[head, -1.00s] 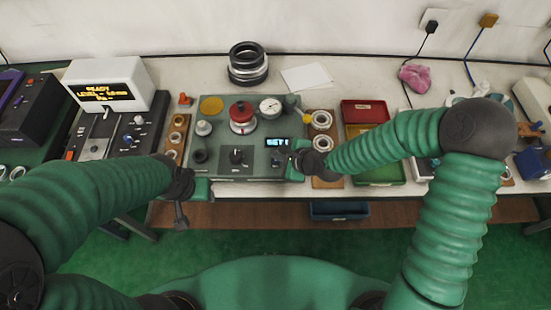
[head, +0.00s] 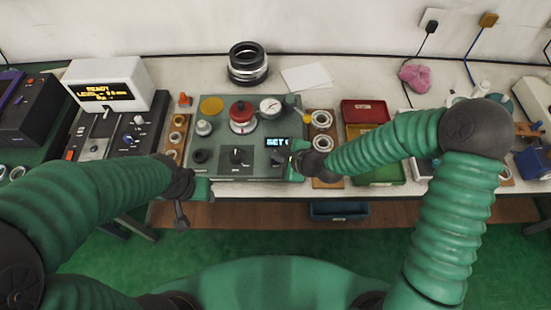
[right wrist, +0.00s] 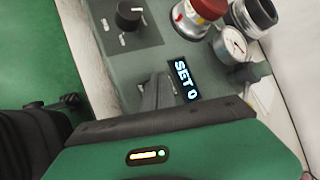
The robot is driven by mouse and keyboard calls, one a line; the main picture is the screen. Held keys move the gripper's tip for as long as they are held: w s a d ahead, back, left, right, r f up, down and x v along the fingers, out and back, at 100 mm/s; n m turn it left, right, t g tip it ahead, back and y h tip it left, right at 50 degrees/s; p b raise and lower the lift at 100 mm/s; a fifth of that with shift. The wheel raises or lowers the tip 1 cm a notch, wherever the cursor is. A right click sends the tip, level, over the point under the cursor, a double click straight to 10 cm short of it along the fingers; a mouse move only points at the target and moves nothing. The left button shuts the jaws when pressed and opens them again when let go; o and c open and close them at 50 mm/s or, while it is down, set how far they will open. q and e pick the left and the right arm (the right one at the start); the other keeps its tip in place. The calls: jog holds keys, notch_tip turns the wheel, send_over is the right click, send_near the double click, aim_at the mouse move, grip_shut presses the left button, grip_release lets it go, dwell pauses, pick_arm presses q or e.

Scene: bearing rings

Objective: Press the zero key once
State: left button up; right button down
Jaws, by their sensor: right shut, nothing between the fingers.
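The grey-green instrument box (head: 262,168) stands on the bench with its panel facing up. Its small display (head: 277,142) is lit and reads "SET 0" in the right wrist view (right wrist: 182,80). My right gripper (head: 294,150) is shut and empty at the panel's right side, just below the display. In the right wrist view its fingertips (right wrist: 158,92) are beside the display, low over the panel or touching it; I cannot tell which. No zero key can be made out; the fingers may cover it. My left gripper (head: 181,214) hangs by the bench's front edge, its jaws unclear.
The panel carries a black knob (head: 237,156), a red-topped part (head: 242,115) and a dial gauge (head: 270,107). Wooden ring holders (head: 321,140) stand to the right, beside a red tray (head: 365,111). A black ring stack (head: 248,65) stands behind.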

jog(key=shift+f, duration=0.4)
dwell(0.5)
dwell(0.3)
jog(key=shift+r+p, duration=0.75)
jog(key=shift+r, duration=0.05)
notch_tip(320, 180, up, 5)
jog(key=p, duration=0.5)
dwell(0.3)
